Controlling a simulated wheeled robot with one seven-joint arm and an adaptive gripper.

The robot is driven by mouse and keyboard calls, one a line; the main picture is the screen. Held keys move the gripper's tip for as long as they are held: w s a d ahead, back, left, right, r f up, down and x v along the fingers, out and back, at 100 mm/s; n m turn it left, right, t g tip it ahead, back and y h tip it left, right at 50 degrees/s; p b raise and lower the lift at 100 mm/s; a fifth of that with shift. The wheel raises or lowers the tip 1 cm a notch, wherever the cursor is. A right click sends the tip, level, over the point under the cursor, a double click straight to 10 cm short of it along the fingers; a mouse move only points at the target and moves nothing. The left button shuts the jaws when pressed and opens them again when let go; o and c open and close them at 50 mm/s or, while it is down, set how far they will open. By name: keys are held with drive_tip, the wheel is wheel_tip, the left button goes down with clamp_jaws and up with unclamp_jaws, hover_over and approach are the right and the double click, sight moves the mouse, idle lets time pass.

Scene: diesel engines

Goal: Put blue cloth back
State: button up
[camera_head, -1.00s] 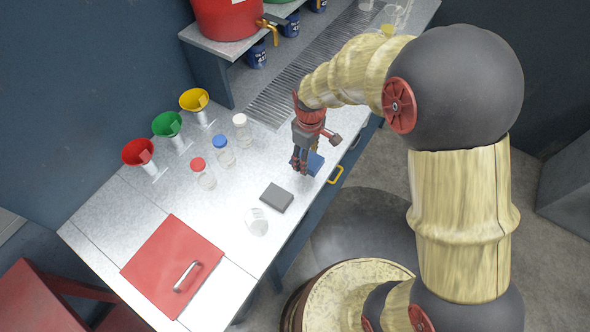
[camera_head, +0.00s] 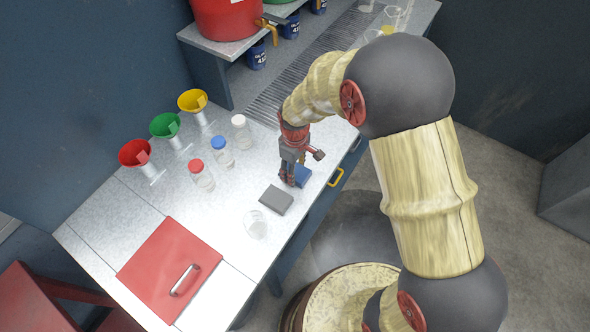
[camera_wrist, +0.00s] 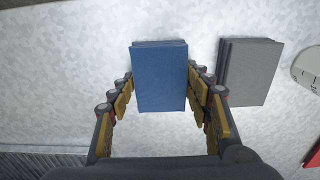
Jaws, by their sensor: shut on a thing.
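The blue cloth (camera_head: 302,177) is a folded flat rectangle near the front edge of the workbench. It also shows in the wrist view (camera_wrist: 160,78), upright in the picture between the two fingers. My gripper (camera_head: 290,180) points down over the bench and is shut on the blue cloth, with a finger at each long side in the wrist view (camera_wrist: 161,80). In the head view the fingers partly hide the cloth. I cannot tell whether the cloth touches the bench or hangs just above it.
A folded grey cloth (camera_head: 276,199) lies close beside the blue one, with a small gap. A clear glass container (camera_head: 255,224) stands beyond it. Capped bottles (camera_head: 222,151) and coloured funnels (camera_head: 165,126) stand towards the wall. A red panel with a handle (camera_head: 170,268) covers the near-left end.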

drive_tip(key=shift+f, duration=0.2)
drive_tip(key=o, duration=1.1)
drive_tip(key=shift+r, duration=0.2)
wheel_tip(320, 180, up, 12)
drive_tip(key=shift+r+p, duration=0.1)
drive_tip(key=shift+p, duration=1.1)
drive_tip(key=s+d+r+m+t, duration=0.2)
drive_tip(key=s+d+r+m, duration=0.3)
drive_tip(key=r, duration=0.5)
drive_tip(key=s+d+r+m+t, duration=0.2)
drive_tip(key=s+d+r, duration=0.45)
drive_tip(key=r, duration=0.35)
drive_tip(key=s+d+m, duration=0.1)
drive_tip(key=s, duration=0.2)
drive_tip(key=s+d+r+m+t, duration=0.1)
drive_tip(key=s, duration=0.1)
drive_tip(key=s+r+m, duration=0.1)
drive_tip(key=s, duration=0.2)
drive_tip(key=shift+s+d+t, duration=0.3)
drive_tip(key=shift+d, duration=0.1)
